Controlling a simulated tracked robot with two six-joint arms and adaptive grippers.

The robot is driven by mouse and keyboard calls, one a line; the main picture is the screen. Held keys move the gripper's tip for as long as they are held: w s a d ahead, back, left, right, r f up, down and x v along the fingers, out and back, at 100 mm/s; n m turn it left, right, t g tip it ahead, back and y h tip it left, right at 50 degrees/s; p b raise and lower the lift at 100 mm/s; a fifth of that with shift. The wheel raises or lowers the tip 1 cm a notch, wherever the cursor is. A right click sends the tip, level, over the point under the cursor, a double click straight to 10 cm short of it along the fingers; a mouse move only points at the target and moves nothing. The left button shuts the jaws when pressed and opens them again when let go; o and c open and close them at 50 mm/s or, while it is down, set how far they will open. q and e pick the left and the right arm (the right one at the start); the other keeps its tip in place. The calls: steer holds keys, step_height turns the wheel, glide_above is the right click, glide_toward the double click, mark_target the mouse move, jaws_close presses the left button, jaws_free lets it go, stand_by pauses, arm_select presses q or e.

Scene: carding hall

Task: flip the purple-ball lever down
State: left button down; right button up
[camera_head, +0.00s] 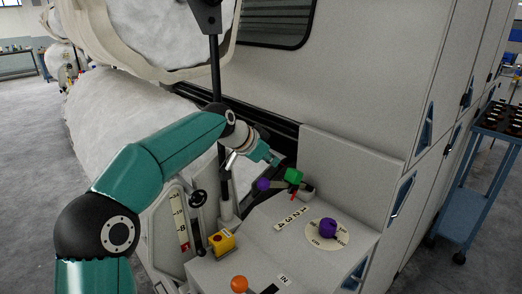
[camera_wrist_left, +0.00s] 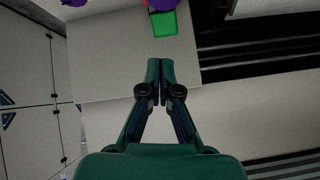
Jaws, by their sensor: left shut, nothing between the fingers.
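The purple ball (camera_head: 263,184) is on a lever at the back left of the control panel (camera_head: 264,222), beside a green block (camera_head: 293,176). In the left wrist view, the green block (camera_wrist_left: 163,23) is near the top edge, with a purple ball (camera_wrist_left: 160,4) just beyond it, partly cut off. My left gripper (camera_head: 275,162) is just behind and above the purple ball and green block, apart from them. In the wrist view its fingertips (camera_wrist_left: 160,66) are together with nothing between them. The lever's shaft is too small to make out clearly. My right gripper is not in view.
A purple knob (camera_head: 327,228) sits on a round dial to the right. A dark upright post (camera_head: 214,70) stands behind my forearm. The machine wall (camera_head: 360,90) rises behind.

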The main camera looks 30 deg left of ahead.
mark_target(266, 180)
arm_select(q)
steer(key=shift+s+a+f+b, duration=0.1)
steer(key=shift+s+a+f, duration=0.1)
steer(key=shift+f, duration=0.45)
steer(key=shift+s+a+f+b, duration=0.1)
steer(key=shift+a+f, duration=0.1)
steer(key=shift+f, duration=0.5)
steer(key=shift+s+a+f+b, duration=0.1)
steer(key=shift+s+a+f, duration=0.1)
steer(key=shift+f, duration=0.45)
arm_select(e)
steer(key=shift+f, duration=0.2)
